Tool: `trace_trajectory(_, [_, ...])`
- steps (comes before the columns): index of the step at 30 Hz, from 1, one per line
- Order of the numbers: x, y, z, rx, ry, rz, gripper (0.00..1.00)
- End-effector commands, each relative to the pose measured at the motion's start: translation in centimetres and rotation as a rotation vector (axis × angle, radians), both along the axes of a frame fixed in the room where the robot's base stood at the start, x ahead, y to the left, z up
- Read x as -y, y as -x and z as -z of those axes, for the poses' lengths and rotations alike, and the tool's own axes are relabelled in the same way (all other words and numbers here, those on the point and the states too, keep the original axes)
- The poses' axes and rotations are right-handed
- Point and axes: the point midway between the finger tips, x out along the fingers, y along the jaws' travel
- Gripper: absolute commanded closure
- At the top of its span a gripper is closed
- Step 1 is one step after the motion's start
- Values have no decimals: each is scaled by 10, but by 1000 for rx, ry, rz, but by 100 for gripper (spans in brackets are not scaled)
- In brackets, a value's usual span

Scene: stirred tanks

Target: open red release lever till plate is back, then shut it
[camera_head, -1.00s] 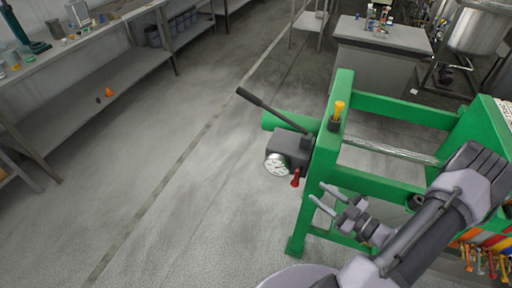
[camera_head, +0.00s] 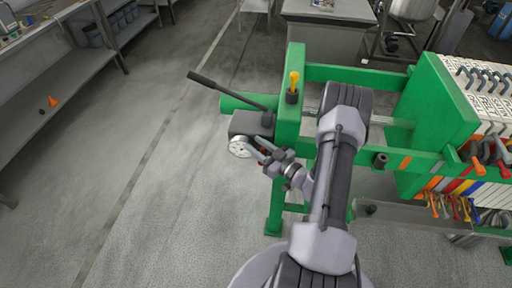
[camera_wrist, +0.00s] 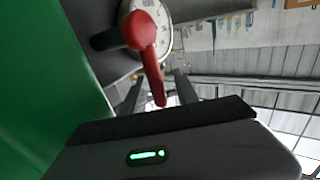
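The red release lever (camera_wrist: 147,60) hangs from the dark pump body (camera_head: 250,124) beside a white dial gauge (camera_head: 240,147). In the head view it is mostly hidden behind my gripper (camera_head: 264,154). In the wrist view my gripper (camera_wrist: 156,92) is open, with a finger on each side of the lever's lower end. I cannot tell whether either finger touches it. The green pressing plate (camera_head: 422,105) stands at the right of the green frame (camera_head: 289,135), against the pale plate stack (camera_head: 468,95).
A long black pump handle (camera_head: 220,89) sticks up and left from the pump. A yellow-topped fitting (camera_head: 294,84) sits on the frame. Colored handles (camera_head: 478,155) line the plate stack. Open floor (camera_head: 150,200) lies left of the frame; a shelved bench (camera_head: 60,80) stands beyond it.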

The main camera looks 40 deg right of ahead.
Motion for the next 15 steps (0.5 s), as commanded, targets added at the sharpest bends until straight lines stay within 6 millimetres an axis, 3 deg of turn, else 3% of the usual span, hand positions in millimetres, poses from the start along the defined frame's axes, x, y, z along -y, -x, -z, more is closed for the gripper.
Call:
trace_trajectory(8, [0, -2, 0, 0, 0, 0, 64])
trace_trajectory(13, [0, -2, 0, 0, 0, 0, 97])
trace_trajectory(15, [0, -2, 0, 0, 0, 0, 100])
